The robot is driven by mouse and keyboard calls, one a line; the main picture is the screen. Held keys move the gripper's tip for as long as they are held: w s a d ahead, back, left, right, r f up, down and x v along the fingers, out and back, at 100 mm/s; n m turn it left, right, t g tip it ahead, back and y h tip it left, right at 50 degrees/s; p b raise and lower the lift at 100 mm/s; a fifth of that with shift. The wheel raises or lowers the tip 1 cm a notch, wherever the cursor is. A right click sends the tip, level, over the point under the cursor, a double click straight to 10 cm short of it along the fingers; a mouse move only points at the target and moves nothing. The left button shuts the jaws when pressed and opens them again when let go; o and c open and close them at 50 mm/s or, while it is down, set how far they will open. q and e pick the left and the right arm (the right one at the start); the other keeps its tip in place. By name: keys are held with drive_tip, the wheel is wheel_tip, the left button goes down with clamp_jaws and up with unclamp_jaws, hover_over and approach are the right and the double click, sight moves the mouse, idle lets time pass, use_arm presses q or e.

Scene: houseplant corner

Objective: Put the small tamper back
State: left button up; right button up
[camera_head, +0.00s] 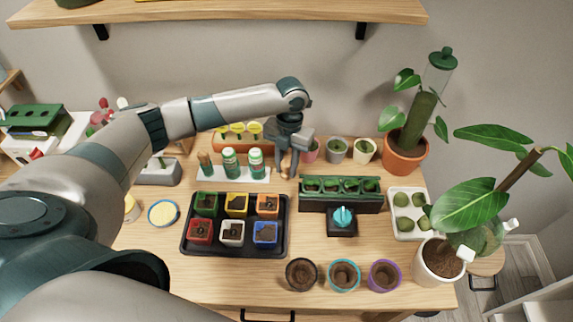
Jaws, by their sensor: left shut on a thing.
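My left gripper (289,158) is at the back middle of the table, pointing down. It is shut on a small light-brown wooden piece (285,170), which looks like the small tamper; the fingers hide part of it. A white rack (236,180) is just left of the gripper. It holds another wooden tool (205,164) at its left end and two green bottles (230,163). I cannot tell whether the held piece touches the table. My right gripper is not in view.
In front are a black tray (235,252) of coloured pots, a green planter (341,207) and a dark stand with a turquoise top (342,217). Several small pots stand behind, right of the gripper. Leafy plants (403,155) crowd the right.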

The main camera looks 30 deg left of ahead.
use_arm(q)
drive_tip(key=o, duration=1)
drive_tip(key=shift+f, duration=0.1)
drive_tip(key=shift+o, duration=0.2)
drive_tip(key=shift+r, duration=0.2)
drive_tip(key=shift+w+r, duration=0.1)
drive_tip(key=shift+r, duration=0.1)
wheel_tip(320, 180, up, 11)
drive_tip(key=w+b, duration=0.1)
drive_tip(key=b, duration=0.3)
drive_tip(key=shift+w+r, duration=0.15)
drive_tip(key=shift+r, duration=0.05)
